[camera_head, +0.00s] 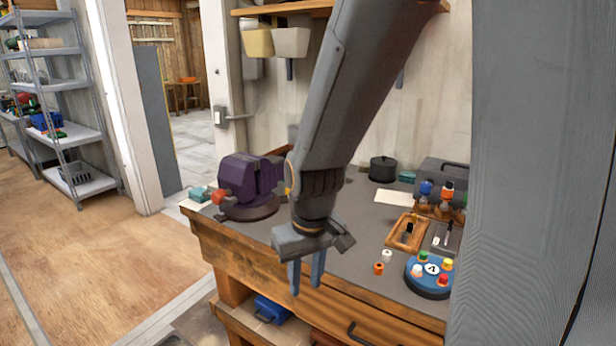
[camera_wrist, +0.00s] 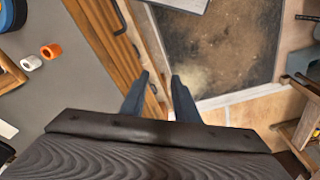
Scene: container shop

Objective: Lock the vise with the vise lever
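The purple vise (camera_head: 240,180) stands on a round base at the left end of the workbench (camera_head: 330,240). A red-orange piece (camera_head: 219,196) shows at the vise's front left; I cannot tell whether it belongs to the vise lever. No lever bar is clear. My gripper (camera_head: 305,290) points down in front of the bench's front edge, to the right of the vise and apart from it. In the wrist view my gripper (camera_wrist: 158,82) has its two fingers apart with nothing between them. The vise is not in the wrist view.
A blue disc (camera_head: 428,284) with coloured pegs, a wooden tray (camera_head: 408,232), a black pot (camera_head: 383,168) and small orange (camera_head: 379,268) and white (camera_head: 387,256) cylinders stand on the right of the bench. A blue box (camera_head: 272,308) sits below. Floor left of the bench is clear.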

